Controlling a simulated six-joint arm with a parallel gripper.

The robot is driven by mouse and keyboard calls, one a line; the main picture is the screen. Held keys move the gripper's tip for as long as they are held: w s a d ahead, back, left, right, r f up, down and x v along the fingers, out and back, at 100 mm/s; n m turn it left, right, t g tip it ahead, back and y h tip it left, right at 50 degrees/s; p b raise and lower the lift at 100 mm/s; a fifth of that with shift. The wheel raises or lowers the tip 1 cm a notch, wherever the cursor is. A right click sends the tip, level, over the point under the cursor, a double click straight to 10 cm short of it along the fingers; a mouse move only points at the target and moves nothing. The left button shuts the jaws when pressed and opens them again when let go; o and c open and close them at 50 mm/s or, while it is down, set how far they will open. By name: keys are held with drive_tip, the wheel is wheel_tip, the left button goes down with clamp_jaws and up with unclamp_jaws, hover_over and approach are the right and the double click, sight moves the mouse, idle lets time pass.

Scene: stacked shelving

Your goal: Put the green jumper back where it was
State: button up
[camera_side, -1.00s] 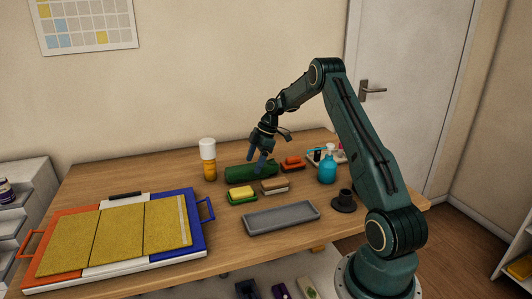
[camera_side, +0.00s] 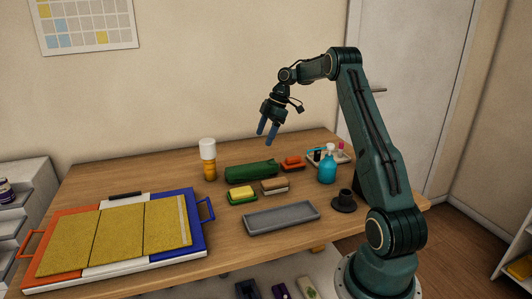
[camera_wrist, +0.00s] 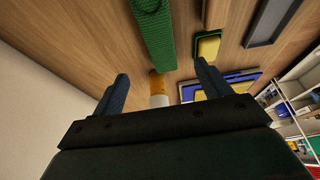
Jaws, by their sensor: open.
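The green jumper (camera_side: 251,170) looks like a long rolled green bundle. It lies on the wooden table near the back, right of the white-capped orange bottle (camera_side: 208,160). It also shows at the top of the wrist view (camera_wrist: 153,32). My gripper (camera_side: 267,138) is in the air above and slightly right of the jumper, apart from it. Its two blue fingers are spread with nothing between them; they also show in the wrist view (camera_wrist: 162,88).
In front of the jumper are a yellow sponge on a green dish (camera_side: 242,195) and a brush (camera_side: 275,186). A grey tray (camera_side: 281,217) lies nearer. A blue pump bottle (camera_side: 327,170) and a dark cup (camera_side: 344,201) stand right. A folding board (camera_side: 100,262) covers the left front.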

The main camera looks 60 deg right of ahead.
drive_tip(key=shift+a, duration=0.1)
idle(0.4)
drive_tip(key=s+a+r+m+h, duration=0.1)
drive_tip(key=a+r, duration=0.4)
drive_tip(key=a, duration=0.3)
drive_tip(key=s+a+r+m, duration=0.1)
drive_tip(key=a+r+m, duration=0.1)
drive_tip(key=a+r, duration=0.45)
drive_tip(key=s+a+r+m+h, duration=0.1)
drive_tip(key=a+r, duration=0.2)
drive_tip(key=a, duration=0.6)
drive_tip(key=s+a+r+m+t, duration=0.1)
drive_tip(key=s+a+m, duration=0.1)
drive_tip(key=s+a, duration=0.8)
drive_tip(key=s+a+f+m, duration=0.1)
drive_tip(key=s+f, duration=0.1)
drive_tip(key=s, duration=0.4)
drive_tip(key=s+a+f+m+t+h, duration=0.1)
drive_tip(key=s+a+f+m, duration=0.1)
drive_tip(key=s, duration=0.4)
drive_tip(key=shift+w, duration=0.1)
